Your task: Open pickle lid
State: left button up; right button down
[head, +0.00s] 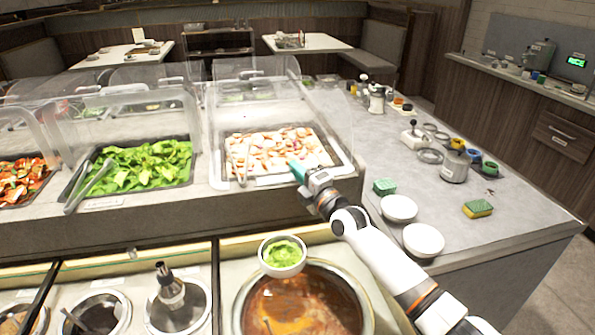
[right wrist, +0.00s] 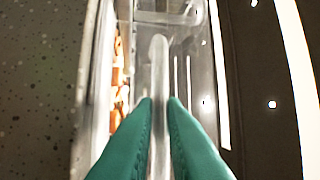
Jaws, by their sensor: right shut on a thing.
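The pickle tray (head: 238,178), a dark-rimmed tray of pale pink and white pieces (head: 275,145), sits in the counter at the middle of the head view. A clear lid (head: 330,110) stands around and over it; how far it is raised is hard to tell. My right gripper (head: 296,170), with teal fingers, is at the tray's front edge. In the right wrist view its fingers (right wrist: 160,105) are shut on the lid's pale, bar-like handle (right wrist: 159,65). Pickle pieces show left of the handle there. My left gripper is not in view.
Trays of greens (head: 145,163) and red food (head: 20,175) under clear covers lie to the left. A bowl of green food (head: 283,254) sits by a large soup pot (head: 243,310) in front. White bowls (head: 424,240) and sponges (head: 478,208) stand on the right counter.

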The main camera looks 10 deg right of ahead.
aim_at(286, 104)
jog(key=shift+m+g+h, duration=0.5)
jog(key=shift+g+h, duration=0.1)
jog(key=shift+g, duration=0.3)
jog(key=r+p, duration=0.3)
jog(key=p, duration=0.1)
jog(key=w+r+p, duration=0.1)
jog(key=r+p, duration=0.1)
jog(key=p, duration=0.2)
jog(key=shift+r, duration=0.4)
jog(key=w+r+g+p, duration=0.1)
jog(key=r, duration=0.1)
jog(key=w+r+g+p, duration=0.1)
jog(key=p, duration=0.1)
jog(key=shift+w+d+r+m, duration=0.1)
jog(key=shift+r+m, duration=0.25)
jog(key=shift+m, duration=0.05)
jog(key=shift+g+h, duration=0.4)
jog(key=shift+g, duration=0.1)
jog(key=w+r+b, duration=0.1)
jog(key=w+r, duration=0.1)
jog(key=w+r+b, duration=0.2)
jog(key=w, duration=0.1)
jog(key=w+r+b, duration=0.2)
jog(key=shift+w+r, duration=0.2)
jog(key=shift+w, duration=0.2)
jog(key=shift+w+r+b, duration=0.55)
jog(key=shift+w+b, duration=0.15)
jog(key=shift+w, duration=0.15)
